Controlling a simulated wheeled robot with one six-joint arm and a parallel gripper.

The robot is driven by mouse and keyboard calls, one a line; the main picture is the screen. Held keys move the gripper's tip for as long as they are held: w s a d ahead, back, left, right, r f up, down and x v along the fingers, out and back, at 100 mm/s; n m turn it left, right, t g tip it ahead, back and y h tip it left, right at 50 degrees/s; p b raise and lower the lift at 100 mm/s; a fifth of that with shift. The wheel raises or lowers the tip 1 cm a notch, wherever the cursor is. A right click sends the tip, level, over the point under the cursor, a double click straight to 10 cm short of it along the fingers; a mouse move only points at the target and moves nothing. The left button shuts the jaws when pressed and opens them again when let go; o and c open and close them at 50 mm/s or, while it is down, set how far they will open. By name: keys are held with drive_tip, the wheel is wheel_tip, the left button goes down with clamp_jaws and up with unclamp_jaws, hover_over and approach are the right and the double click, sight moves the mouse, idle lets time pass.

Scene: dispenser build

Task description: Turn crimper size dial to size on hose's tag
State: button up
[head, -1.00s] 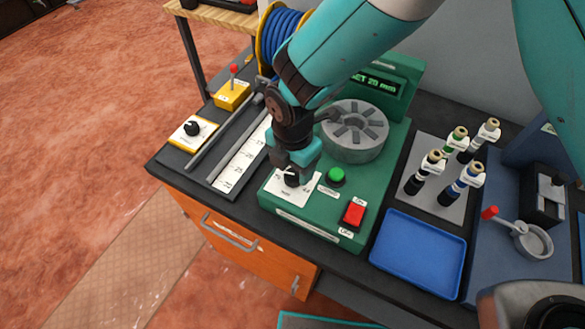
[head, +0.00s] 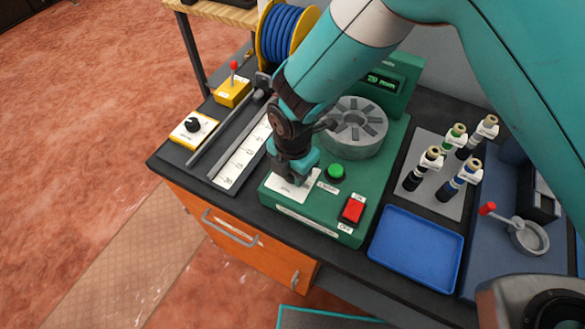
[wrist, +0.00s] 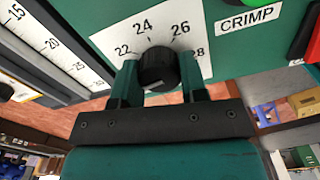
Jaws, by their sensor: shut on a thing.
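The crimper (head: 335,205) is a green machine on the dark bench. Its black size dial (wrist: 157,68) sits on a white plate; the wrist view shows 22, 24, 26 and part of 28 around it. My gripper (head: 293,180) points down at this dial and hides it in the head view. In the wrist view my gripper (wrist: 158,84) has one finger on each side of the dial and is shut on it. I cannot make out the dial's pointer. Blue hose (head: 287,38) is wound on a yellow reel; I see no readable tag on it.
The crimper's display (head: 383,80) shows green digits with "mm", partly covered by my arm. A green button (head: 336,171) and red switch (head: 352,210) lie close right of my gripper. Several tagged bottle-like items (head: 460,170) and a blue tray (head: 417,250) stand further right.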

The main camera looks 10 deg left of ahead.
drive_tip(key=m+b, duration=0.2)
drive_tip(key=m, duration=0.1)
drive_tip(key=shift+m, duration=0.4)
drive_tip(key=m+b, duration=0.1)
drive_tip(key=m, duration=0.3)
drive_tip(key=shift+m, duration=0.3)
drive_tip(key=m+b, duration=0.1)
drive_tip(key=m, duration=0.3)
drive_tip(key=shift+w+b, duration=0.1)
drive_tip(key=shift+b, duration=0.2)
drive_tip(key=m, duration=0.4)
drive_tip(key=shift+b, duration=0.35)
drive_tip(key=m+b, duration=0.1)
drive_tip(key=m, duration=1.2)
drive_tip(key=shift+r+b, duration=0.1)
drive_tip(key=shift+b, duration=0.25)
drive_tip(key=shift+m, duration=0.3)
